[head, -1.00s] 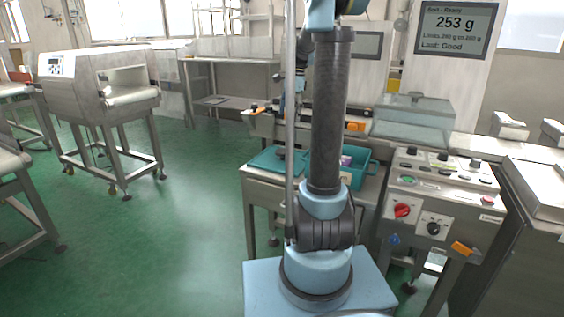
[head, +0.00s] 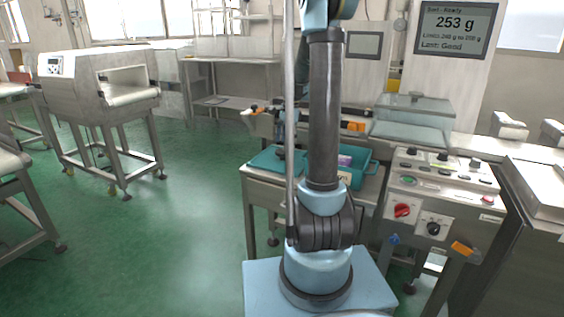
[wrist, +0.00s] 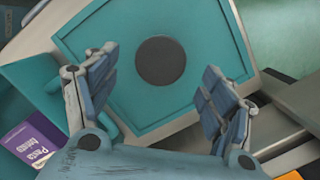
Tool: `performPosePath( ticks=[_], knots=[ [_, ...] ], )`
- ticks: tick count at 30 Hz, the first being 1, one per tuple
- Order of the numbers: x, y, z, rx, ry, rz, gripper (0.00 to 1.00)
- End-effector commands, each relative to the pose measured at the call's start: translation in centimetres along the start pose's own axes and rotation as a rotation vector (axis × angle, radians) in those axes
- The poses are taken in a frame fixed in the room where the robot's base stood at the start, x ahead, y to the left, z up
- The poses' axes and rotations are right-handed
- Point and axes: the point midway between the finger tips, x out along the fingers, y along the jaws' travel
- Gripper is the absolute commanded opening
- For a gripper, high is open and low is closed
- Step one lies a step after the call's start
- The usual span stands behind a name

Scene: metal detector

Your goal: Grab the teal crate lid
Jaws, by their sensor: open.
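The teal crate lid (wrist: 120,45) lies flat with a dark round knob (wrist: 160,62) at its middle in the wrist view. In the head view the lid (head: 262,160) lies on the left part of the small steel table, left of the teal crate (head: 362,168), partly behind my arm. My gripper (wrist: 158,88) is open and empty, pointing at the lid. The knob shows between and a little beyond the fingertips. I cannot tell how high the fingers are above it.
The crate (wrist: 40,88) is beside the lid and holds a purple box (wrist: 32,145). A control panel with a red knob (head: 402,210) stands right of the table. A conveyor with a clear cover (head: 412,108) runs behind. Green floor (head: 180,220) is free at left.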

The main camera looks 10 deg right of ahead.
Motion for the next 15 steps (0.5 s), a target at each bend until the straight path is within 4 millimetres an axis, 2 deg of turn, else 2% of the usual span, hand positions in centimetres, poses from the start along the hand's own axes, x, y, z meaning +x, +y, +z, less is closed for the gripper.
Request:
performPosePath(
  ticks=[10,15],
  knots=[
    [3.8,-0.2,0.2,-0.001,0.000,0.000,0.76],
    [5.0,-0.1,0.2,0.000,0.000,0.000,0.76]
  ],
)
